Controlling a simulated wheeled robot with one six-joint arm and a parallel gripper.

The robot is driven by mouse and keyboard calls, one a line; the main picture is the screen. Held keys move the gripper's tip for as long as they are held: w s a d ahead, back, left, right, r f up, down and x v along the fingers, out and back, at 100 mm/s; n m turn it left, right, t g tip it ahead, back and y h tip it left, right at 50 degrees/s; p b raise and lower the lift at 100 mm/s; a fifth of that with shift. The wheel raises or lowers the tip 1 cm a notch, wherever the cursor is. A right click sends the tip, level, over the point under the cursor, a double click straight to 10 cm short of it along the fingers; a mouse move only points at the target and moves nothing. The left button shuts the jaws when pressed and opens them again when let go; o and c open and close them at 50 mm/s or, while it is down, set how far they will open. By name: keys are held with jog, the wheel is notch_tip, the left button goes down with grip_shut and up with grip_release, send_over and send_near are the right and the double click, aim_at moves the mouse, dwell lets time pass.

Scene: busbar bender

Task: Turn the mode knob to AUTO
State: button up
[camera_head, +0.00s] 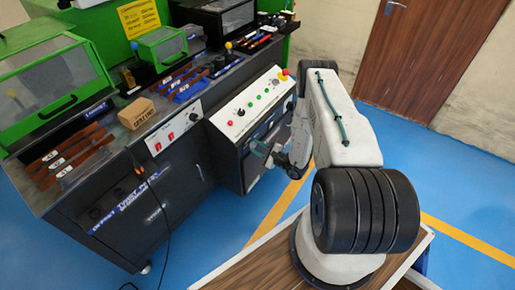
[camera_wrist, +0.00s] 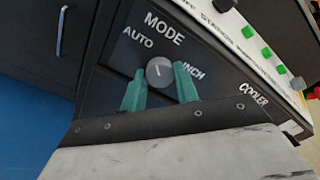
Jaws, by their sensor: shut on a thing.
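The mode knob (camera_wrist: 160,71) is a round grey dial on a dark panel in the wrist view. MODE is printed above it, AUTO (camera_wrist: 138,38) to its upper left and INCH (camera_wrist: 192,72) to its right, partly hidden by a finger. A short pale mark on the knob points roughly up in the picture, between the two labels. My gripper (camera_wrist: 159,76) has its teal fingers on either side of the knob, shut on it. In the head view my gripper (camera_head: 262,149) is at the front of the control box (camera_head: 225,150); the knob cannot be made out there.
Green buttons (camera_wrist: 267,52) line the sloped top panel, and a COOLER label (camera_wrist: 255,90) is at the right. A red emergency button (camera_head: 285,73) sits on the box's top. The workbench (camera_head: 120,135) with a cardboard box (camera_head: 137,113) stands left. Blue floor (camera_head: 215,225) is clear in front.

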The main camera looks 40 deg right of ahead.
dwell(0.3)
jog(key=o, duration=1)
jog(key=v, duration=0.8)
